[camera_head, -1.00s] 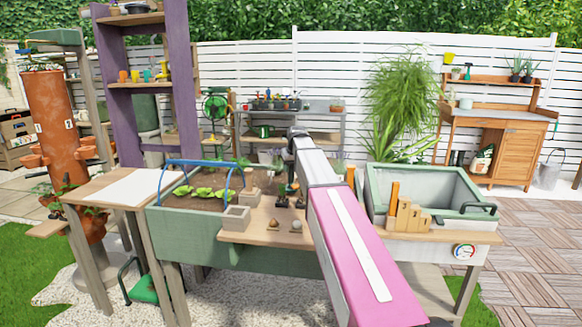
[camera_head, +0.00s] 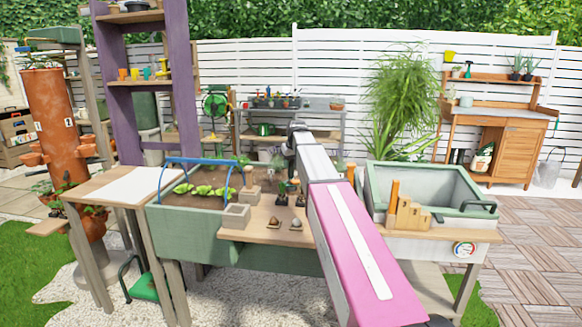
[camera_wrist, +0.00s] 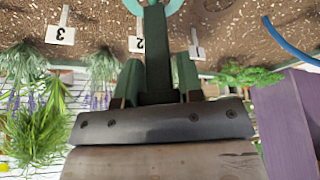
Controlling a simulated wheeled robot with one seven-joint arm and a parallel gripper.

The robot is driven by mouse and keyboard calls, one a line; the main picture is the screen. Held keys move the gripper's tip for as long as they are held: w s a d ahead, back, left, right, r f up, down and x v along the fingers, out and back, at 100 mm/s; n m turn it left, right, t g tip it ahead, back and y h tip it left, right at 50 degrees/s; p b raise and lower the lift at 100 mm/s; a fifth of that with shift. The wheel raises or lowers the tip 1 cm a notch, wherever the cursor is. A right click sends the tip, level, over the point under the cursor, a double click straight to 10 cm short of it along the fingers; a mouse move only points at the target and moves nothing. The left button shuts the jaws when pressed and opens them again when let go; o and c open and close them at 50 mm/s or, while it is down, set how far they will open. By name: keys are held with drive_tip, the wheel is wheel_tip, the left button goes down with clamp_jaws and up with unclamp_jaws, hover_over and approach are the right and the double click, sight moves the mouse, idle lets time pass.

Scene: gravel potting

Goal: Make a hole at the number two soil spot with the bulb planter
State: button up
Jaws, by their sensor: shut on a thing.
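In the wrist view, which is upside down, my gripper (camera_wrist: 158,84) is shut on the dark green handle of the bulb planter (camera_wrist: 155,45). Part of its teal ring shows at the top edge, in front of brown soil (camera_wrist: 100,18). The white number 2 tag (camera_wrist: 137,44) stands right beside the planter's shaft and is partly covered by it. In the head view my arm hides the gripper and planter.
Number 3 (camera_wrist: 60,35) and number 1 (camera_wrist: 197,46) tags stand on either side. A blue hoop (camera_wrist: 290,40) rises from the soil. In the head view, lettuces fill the left of the green planter bed (camera_head: 190,228); blocks and bulbs lie on its front shelf (camera_head: 262,230).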

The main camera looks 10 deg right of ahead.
drive_tip(key=shift+r, duration=3.95)
drive_tip(key=shift+r, duration=2.5)
